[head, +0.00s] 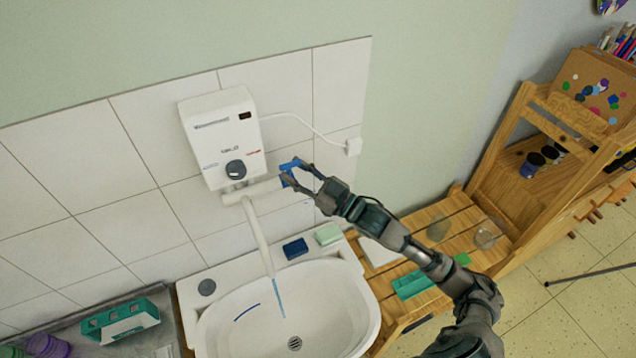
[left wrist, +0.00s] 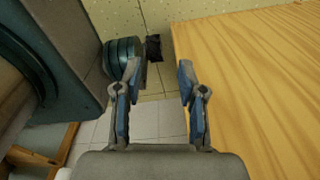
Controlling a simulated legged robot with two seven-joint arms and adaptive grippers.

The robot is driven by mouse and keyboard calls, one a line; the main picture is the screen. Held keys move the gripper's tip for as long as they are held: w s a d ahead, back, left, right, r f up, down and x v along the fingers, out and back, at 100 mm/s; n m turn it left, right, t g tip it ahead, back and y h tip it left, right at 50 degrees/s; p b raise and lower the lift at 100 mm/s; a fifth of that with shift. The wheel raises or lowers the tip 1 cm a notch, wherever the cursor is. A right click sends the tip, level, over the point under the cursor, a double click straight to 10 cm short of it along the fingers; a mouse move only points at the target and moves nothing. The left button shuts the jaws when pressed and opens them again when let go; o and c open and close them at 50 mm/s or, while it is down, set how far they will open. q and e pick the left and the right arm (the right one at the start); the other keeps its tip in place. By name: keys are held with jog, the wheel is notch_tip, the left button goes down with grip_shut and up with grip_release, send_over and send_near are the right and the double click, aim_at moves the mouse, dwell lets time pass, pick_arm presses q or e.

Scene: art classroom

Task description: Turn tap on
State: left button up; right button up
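The white tap (head: 257,190) sits under a white wall-mounted water heater (head: 222,138). Its long spout (head: 258,236) reaches down over the white basin (head: 347,318). A thin blue streak of water (head: 279,298) shows below the spout's end. My right gripper (head: 287,173) is at the right end of the tap body, its blue-padded fingers apart. I cannot tell whether the fingertips touch the tap. In the left wrist view my left gripper (left wrist: 155,88) is open, with nothing between its fingers.
A blue block (head: 295,248) and a pale green block (head: 328,234) rest on the basin's back rim. A wooden slatted bench (head: 455,228) and shelf (head: 520,115) stand right. In the left wrist view, a wooden surface (left wrist: 255,70) lies close beside my left gripper.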

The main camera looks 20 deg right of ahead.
jog(key=v, duration=1)
jog(key=shift+d, duration=0.2)
jog(key=shift+w+a, duration=0.15)
jog(key=shift+w, duration=0.05)
